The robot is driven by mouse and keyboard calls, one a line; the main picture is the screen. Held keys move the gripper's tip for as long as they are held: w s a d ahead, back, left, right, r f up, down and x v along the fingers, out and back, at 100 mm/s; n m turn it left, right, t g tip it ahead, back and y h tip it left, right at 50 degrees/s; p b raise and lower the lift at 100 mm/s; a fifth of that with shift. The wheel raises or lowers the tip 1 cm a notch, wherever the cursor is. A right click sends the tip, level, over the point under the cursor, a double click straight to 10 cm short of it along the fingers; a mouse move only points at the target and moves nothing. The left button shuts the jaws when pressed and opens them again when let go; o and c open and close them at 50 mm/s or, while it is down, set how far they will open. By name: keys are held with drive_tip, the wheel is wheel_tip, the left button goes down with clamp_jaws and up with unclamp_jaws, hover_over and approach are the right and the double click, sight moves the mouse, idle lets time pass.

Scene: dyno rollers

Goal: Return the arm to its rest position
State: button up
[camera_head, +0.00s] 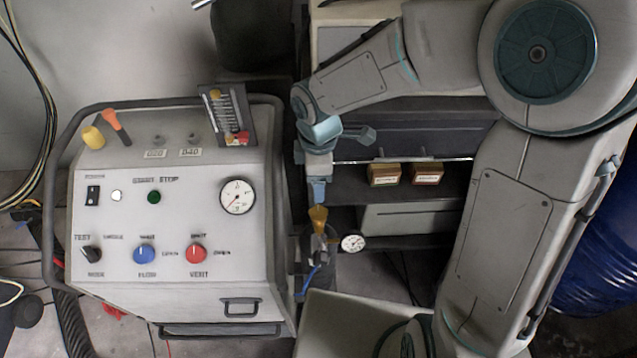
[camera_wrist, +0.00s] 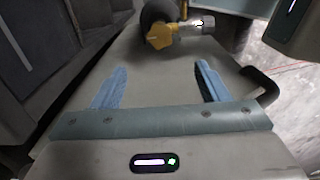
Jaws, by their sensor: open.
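My gripper (camera_head: 318,190) hangs from my arm to the right of the white control console (camera_head: 170,215) in the head view. It points down, just above a yellow valve handle. In the wrist view my gripper (camera_wrist: 160,85) shows two blue fingers spread wide apart with nothing between them. A yellow fitting (camera_wrist: 158,36) with a metal end lies beyond the fingertips, apart from them. My arm is bent, its large links filling the right side of the head view.
The console carries knobs, a gauge (camera_head: 238,196) and a black rail frame. A small gauge (camera_head: 352,243) sits by the valve (camera_head: 318,218). Behind my arm is a dark shelf with two small boxes (camera_head: 384,175). A blue drum (camera_head: 603,235) stands at right.

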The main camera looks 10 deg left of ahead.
drive_tip(key=shift+r, duration=0.2)
idle(0.4)
drive_tip(key=s+d+r+m+t, duration=0.1)
drive_tip(key=s+d+r+m, duration=0.1)
drive_tip(key=d+m, duration=0.5)
drive_tip(key=s+d+r+m+t, duration=0.1)
drive_tip(key=s+d+r+m, duration=0.2)
drive_tip(key=d+r+m, duration=0.2)
drive_tip(key=s+d+r+m, duration=0.3)
drive_tip(key=d+m, duration=0.5)
drive_tip(key=d, duration=0.4)
drive_tip(key=shift+r+m+t, duration=0.4)
drive_tip(key=shift+r, duration=0.2)
